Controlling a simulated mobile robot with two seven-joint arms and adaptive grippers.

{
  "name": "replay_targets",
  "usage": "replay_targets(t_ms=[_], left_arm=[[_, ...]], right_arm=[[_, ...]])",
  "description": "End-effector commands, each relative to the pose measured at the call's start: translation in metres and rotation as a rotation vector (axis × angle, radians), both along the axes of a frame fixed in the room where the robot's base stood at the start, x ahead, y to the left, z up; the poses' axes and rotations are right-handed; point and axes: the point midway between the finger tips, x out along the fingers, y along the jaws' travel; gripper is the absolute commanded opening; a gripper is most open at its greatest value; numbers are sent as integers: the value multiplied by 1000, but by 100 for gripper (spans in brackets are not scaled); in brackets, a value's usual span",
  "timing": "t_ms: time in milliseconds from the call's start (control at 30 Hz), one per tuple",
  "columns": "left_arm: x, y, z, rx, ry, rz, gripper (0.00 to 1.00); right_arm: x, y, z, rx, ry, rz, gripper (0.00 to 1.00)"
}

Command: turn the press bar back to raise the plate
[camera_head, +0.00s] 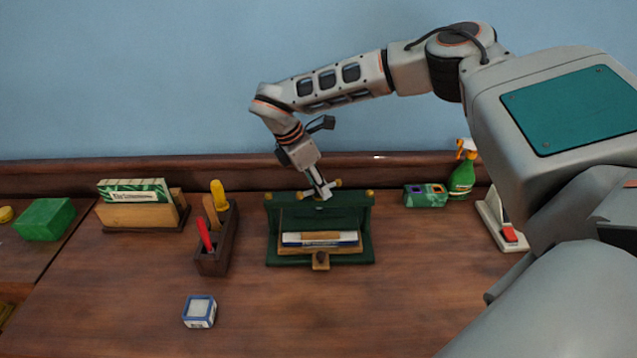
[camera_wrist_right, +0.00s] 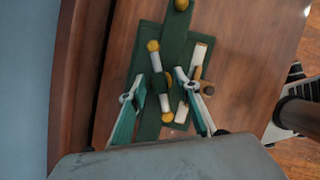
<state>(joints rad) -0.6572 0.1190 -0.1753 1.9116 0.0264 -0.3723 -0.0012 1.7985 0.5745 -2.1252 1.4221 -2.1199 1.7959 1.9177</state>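The dark green book press (camera_head: 285,252) stands on the bench. Its press bar (camera_head: 301,195), a short bar with brass knobs at both ends, sits on top of the crosspiece; it also shows in the right wrist view (camera_wrist_right: 153,47). A pale book with a blue edge (camera_head: 348,239) lies inside the press. I cannot clearly make out the plate or whether it touches the book. My right gripper (camera_head: 324,194) points down at the bar from above. In the right wrist view its fingers (camera_wrist_right: 160,88) are apart, one on each side of the bar's middle, with gaps visible. My left gripper is out of view.
A tool holder (camera_head: 215,258) and card rack (camera_head: 135,215) stand left of the press. A small blue-and-white box (camera_head: 200,312) lies in front. A green box (camera_head: 426,196), spray bottle (camera_head: 462,180) and stapler-like tool (camera_head: 507,232) stand right. The front middle bench is clear.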

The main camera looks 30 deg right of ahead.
Motion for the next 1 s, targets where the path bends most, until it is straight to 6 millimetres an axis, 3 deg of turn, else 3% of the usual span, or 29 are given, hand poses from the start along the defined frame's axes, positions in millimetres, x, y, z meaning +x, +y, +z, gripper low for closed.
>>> replay_targets(t_ms=[300, 333, 433, 467, 1000], left_arm=[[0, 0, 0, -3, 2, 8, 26], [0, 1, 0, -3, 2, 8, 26], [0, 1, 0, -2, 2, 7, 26], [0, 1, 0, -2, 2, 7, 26], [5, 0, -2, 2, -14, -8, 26]], right_arm=[[0, -2, -4, 1, -1, 0, 32], [0, -2, -4, 1, -1, 0, 29], [0, -2, -4, 1, -1, 1, 3], [0, -1, -4, 1, -1, 1, 0], [-1, -1, -5, 2, -1, 108, 0]])
